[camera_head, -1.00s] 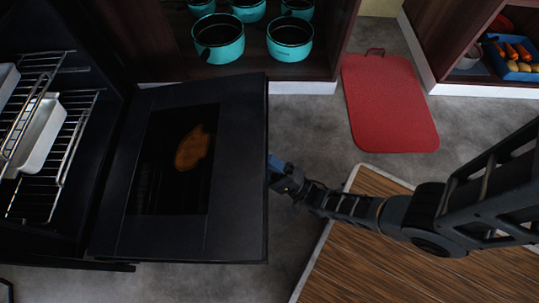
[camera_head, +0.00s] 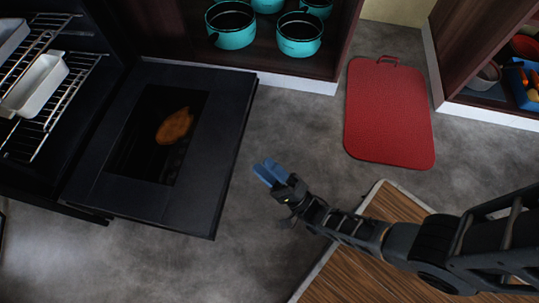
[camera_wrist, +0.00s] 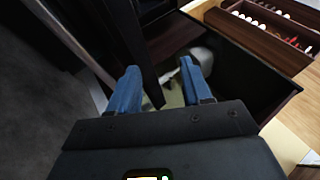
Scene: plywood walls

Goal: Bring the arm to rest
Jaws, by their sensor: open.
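My gripper (camera_head: 268,172) is in the middle of the head view, with its blue fingers pointing up and left. It is empty, above the grey floor and to the right of the open oven door (camera_head: 232,150), with a gap between them. My arm reaches in from the right over a wood-topped surface. In the wrist view the two blue fingers of my gripper (camera_wrist: 160,85) stand apart with nothing between them. Beyond them is a dark open space with a pale item that I cannot make out.
An orange-brown piece (camera_head: 174,126) shows on the oven door's dark panel. A white dish (camera_head: 36,86) is on the oven rack (camera_head: 75,92). Teal pots (camera_head: 299,35) stand in a cabinet. A red board (camera_head: 389,115) lies on the floor. A wood-topped surface (camera_head: 335,275) is at the lower right.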

